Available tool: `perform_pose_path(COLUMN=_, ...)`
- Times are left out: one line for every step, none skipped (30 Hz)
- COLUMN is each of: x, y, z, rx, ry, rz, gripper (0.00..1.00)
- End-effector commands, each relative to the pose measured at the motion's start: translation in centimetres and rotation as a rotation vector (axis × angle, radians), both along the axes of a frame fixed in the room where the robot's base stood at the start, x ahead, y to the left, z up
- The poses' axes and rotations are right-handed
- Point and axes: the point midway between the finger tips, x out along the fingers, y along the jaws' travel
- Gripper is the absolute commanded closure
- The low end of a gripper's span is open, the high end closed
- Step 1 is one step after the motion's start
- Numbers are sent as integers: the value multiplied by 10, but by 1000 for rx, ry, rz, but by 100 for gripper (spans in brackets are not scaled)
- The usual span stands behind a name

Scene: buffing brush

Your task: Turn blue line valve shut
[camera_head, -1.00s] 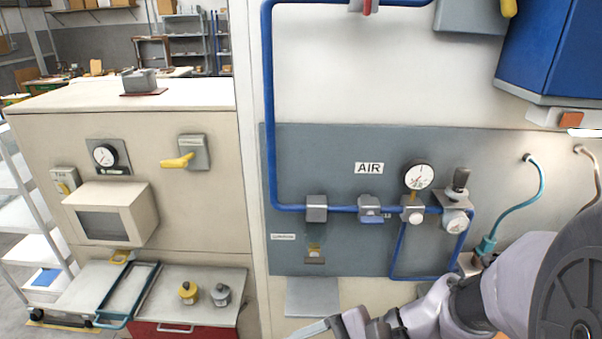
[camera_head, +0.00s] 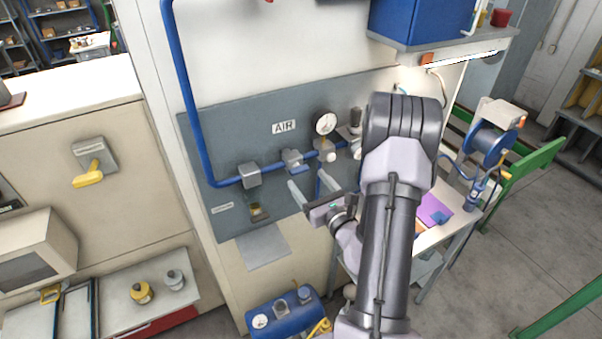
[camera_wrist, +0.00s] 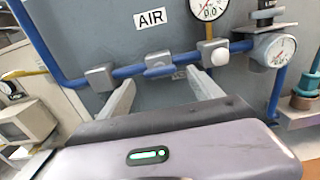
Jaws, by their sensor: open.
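The blue line (camera_head: 215,184) comes down the panel's left side and runs along it below the AIR label. The valve (camera_head: 292,158) is a grey body on this pipe with a short blue handle, which appears to lie roughly along the pipe. In the wrist view the valve (camera_wrist: 157,64) sits just beyond and between my fingertips. My gripper (camera_head: 312,183) is open and empty, fingers pointing at the panel just below the valve. The wrist view shows both fingers (camera_wrist: 160,82) spread apart. I see no contact with the valve.
A square grey fitting (camera_head: 250,175) sits left of the valve; a regulator block (camera_head: 326,148) with a pressure gauge (camera_head: 326,123) is right of it. A yellow-handled switch (camera_head: 90,168) is on the cabinet. A blue compressor (camera_head: 283,311) stands below.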

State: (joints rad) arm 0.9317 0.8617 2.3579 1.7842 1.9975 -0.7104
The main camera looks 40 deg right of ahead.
Motion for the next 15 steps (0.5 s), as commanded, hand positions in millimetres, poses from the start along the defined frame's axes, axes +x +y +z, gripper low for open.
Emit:
perform_pose_path(x=11, y=-2, z=3, rx=-1, ry=-2, rz=2, gripper=25)
perform_pose_path(x=17, y=-2, z=3, rx=0, ry=-1, rz=3, gripper=25)
perform_pose_path(x=23, y=-5, z=2, rx=-1, ry=-1, rz=2, gripper=25)
perform_pose_path(x=28, y=-6, z=2, rx=-1, ry=0, rz=2, gripper=25)
perform_pose_path(x=31, y=-7, z=2, rx=-1, ry=-1, rz=2, gripper=25)
perform_pose_path(x=35, y=-8, z=2, rx=-1, ry=-1, rz=2, gripper=25)
perform_pose_path(x=37, y=-9, z=1, rx=0, ry=0, rz=1, gripper=25)
perform_pose_path(x=39, y=-9, z=1, rx=0, ry=0, rz=0, gripper=25)
perform_pose_path(x=41, y=-10, z=1, rx=0, ry=0, rz=1, gripper=25)
perform_pose_path(x=42, y=-10, z=0, rx=0, ry=0, rz=1, gripper=25)
perform_pose_path(x=42, y=-10, z=0, rx=0, ry=0, rz=0, gripper=25)
perform_pose_path(x=42, y=-10, z=0, rx=0, ry=0, rz=0, gripper=25)
perform_pose_path(x=42, y=-10, z=0, rx=0, ry=0, rz=0, gripper=25)
perform_pose_path(x=42, y=-10, z=0, rx=0, ry=0, rz=0, gripper=25)
perform_pose_path(x=42, y=-10, z=0, rx=0, ry=0, rz=0, gripper=25)
